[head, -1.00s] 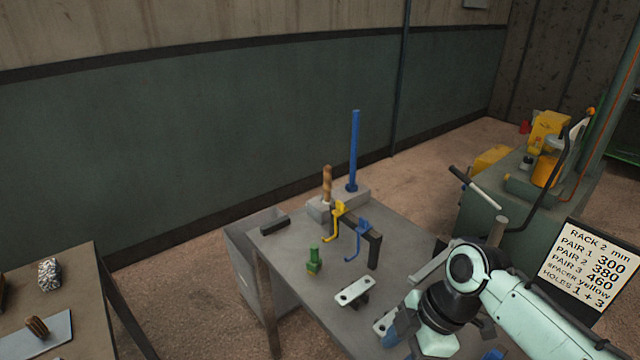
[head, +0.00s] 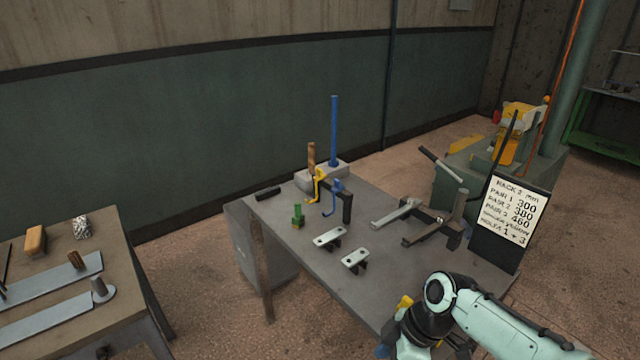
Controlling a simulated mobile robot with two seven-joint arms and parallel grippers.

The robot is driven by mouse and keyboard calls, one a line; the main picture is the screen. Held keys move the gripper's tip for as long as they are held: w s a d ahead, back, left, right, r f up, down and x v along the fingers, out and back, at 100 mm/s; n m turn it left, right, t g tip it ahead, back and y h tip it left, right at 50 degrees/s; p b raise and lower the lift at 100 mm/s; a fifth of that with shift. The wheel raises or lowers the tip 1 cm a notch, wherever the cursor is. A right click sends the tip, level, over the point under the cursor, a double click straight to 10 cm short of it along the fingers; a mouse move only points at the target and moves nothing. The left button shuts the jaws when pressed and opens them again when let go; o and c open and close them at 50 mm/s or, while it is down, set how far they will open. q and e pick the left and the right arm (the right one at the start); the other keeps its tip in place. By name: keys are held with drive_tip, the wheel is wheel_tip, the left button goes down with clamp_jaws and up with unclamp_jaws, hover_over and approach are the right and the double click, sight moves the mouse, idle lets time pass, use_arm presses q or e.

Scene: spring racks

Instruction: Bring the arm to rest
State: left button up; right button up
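My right arm (head: 500,318) comes in from the lower right, pale green with black joints. It bends at a round joint and runs down out of the bottom edge. Its gripper does not show. My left arm and gripper are not in view. The arm is in front of the near right corner of the grey work table (head: 290,255). A small yellow piece (head: 403,302) shows beside the arm's black joint; what it belongs to is unclear.
The table bears a blue post (head: 334,130), yellow (head: 318,185) and blue hooks (head: 335,198), a green piece (head: 297,215), two small plates (head: 330,237), a metal fixture (head: 435,220) and a sign board (head: 510,220). A second table (head: 125,270) with flat strips stands left, floor between.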

wheel_tip(320, 180, down, 12)
drive_tip(key=w+m+p, duration=0.1)
drive_tip(key=w+m, duration=0.1)
drive_tip(key=m, duration=0.2)
drive_tip(key=s+f+m+p, duration=0.1)
drive_tip(key=s+f+m, duration=0.35)
drive_tip(key=f, duration=0.35)
drive_tip(key=s+f+m+p, duration=0.2)
drive_tip(key=s+f+m, duration=0.25)
drive_tip(key=f, duration=0.35)
drive_tip(key=s+f+m+p, duration=0.1)
drive_tip(key=s+f+m, duration=0.2)
drive_tip(key=s, duration=0.3)
drive_tip(key=s+f+m+h, duration=0.1)
drive_tip(key=s+f+m, duration=0.2)
drive_tip(key=s, duration=0.4)
drive_tip(key=shift+s+m+g+p, duration=0.25)
drive_tip(key=shift+m+g+p, duration=0.05)
drive_tip(key=shift+m+p, duration=0.1)
drive_tip(key=shift+a+f, duration=0.1)
drive_tip(key=shift+f, duration=0.05)
drive_tip(key=shift+c, duration=1)
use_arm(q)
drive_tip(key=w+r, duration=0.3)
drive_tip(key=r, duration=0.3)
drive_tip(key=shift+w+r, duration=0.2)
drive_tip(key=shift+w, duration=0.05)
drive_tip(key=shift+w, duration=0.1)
